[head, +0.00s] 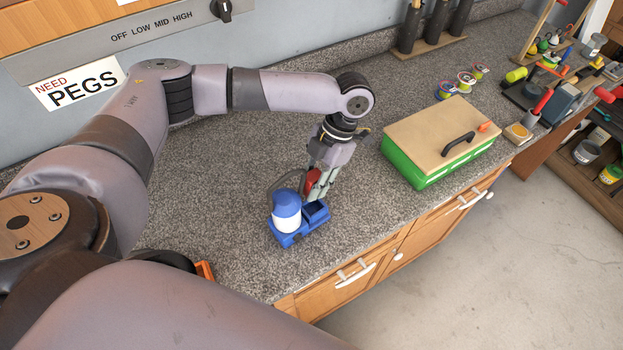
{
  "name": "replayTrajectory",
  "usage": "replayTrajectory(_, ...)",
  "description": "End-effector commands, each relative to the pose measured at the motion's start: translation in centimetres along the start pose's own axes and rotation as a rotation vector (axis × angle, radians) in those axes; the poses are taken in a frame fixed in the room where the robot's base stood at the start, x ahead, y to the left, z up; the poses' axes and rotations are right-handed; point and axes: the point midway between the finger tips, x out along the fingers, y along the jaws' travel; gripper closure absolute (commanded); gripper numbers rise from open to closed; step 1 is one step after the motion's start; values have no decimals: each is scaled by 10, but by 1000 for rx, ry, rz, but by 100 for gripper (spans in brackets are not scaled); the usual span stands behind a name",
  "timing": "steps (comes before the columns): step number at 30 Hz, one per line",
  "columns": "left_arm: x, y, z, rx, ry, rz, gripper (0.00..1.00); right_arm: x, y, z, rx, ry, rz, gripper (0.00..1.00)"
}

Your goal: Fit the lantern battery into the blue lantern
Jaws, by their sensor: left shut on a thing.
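The blue lantern (286,217) stands upright on the speckled grey counter, with a white lamp body, a blue cap and a dark handle. Its blue base has an open box-like compartment (316,213) on the right side. My left gripper (317,192) points down just above this compartment. It is shut on a red block, the lantern battery (312,181), largely hidden by the fingers. The battery is above and behind the compartment; I cannot tell whether it touches the rim. My right gripper is not in view.
A green box with a tan lid (440,135) and black handle stands right of my left gripper. Small colourful spools (465,80) and dark cylinders (435,25) are farther back. The counter's front edge (370,247) runs close by the lantern. Bare counter (200,215) lies left of it.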

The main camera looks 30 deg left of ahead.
Motion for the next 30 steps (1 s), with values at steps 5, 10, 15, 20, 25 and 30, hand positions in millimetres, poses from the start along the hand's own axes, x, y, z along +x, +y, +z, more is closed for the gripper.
replayTrajectory(5, 0, 0, 0, -2, 0, -1, 100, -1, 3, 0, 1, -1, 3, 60)
replayTrajectory(10, -3, 0, -1, -1, 11, -1, 100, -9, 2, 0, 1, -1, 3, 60)
replayTrajectory(15, 16, -1, 6, 0, 13, -2, 100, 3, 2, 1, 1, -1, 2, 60)
replayTrajectory(20, 32, 0, 13, -2, 11, -1, 100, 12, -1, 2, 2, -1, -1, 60)
replayTrajectory(25, 41, 0, 17, -2, 11, -1, 100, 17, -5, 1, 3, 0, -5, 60)
replayTrajectory(30, 41, 0, 17, -2, 10, -1, 100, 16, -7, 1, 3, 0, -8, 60)
